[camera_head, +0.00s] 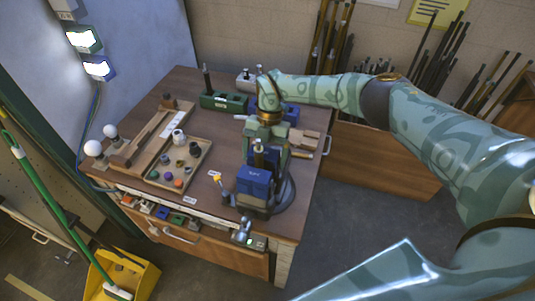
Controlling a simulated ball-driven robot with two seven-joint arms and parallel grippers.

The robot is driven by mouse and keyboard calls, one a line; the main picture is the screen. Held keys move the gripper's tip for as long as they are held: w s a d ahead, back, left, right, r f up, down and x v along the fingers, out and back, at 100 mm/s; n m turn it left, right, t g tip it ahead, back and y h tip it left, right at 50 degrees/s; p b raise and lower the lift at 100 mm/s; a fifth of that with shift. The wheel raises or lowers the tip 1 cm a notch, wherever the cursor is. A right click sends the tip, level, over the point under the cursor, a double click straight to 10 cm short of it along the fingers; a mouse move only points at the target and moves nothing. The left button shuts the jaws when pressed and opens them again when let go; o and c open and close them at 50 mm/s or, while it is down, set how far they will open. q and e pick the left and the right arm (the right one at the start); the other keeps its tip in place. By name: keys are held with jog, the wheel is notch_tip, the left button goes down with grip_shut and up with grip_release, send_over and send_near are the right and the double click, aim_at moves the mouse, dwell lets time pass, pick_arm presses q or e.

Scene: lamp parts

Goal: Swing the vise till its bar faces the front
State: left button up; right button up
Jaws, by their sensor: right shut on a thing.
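The blue vise (254,181) stands near the front right corner of the workbench, on a dark round base. My right arm reaches in from the right over the bench. Its gripper (260,143) points down at the rear upper part of the vise and is shut on it. The fingers and arm hide the back of the vise, and the exact grip point is hard to make out. I cannot clearly pick out the vise's bar or which way it faces. My left gripper is not in view.
On the wooden bench (187,83), a tray of small parts (160,183) lies left of the vise. A green box (224,102) stands behind it. White bulbs (94,148) stand at the left edge. A grey metal piece (242,233) sits at the front edge. A yellow bucket (130,272) is on the floor.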

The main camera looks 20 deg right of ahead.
jog(key=shift+w+r, duration=0.15)
jog(key=shift+r, duration=0.05)
dwell(0.3)
jog(key=o, duration=1.2)
jog(key=shift+f, duration=0.1)
jog(key=b+v, duration=0.1)
jog(key=v, duration=1.5)
jog(key=shift+d, duration=0.15)
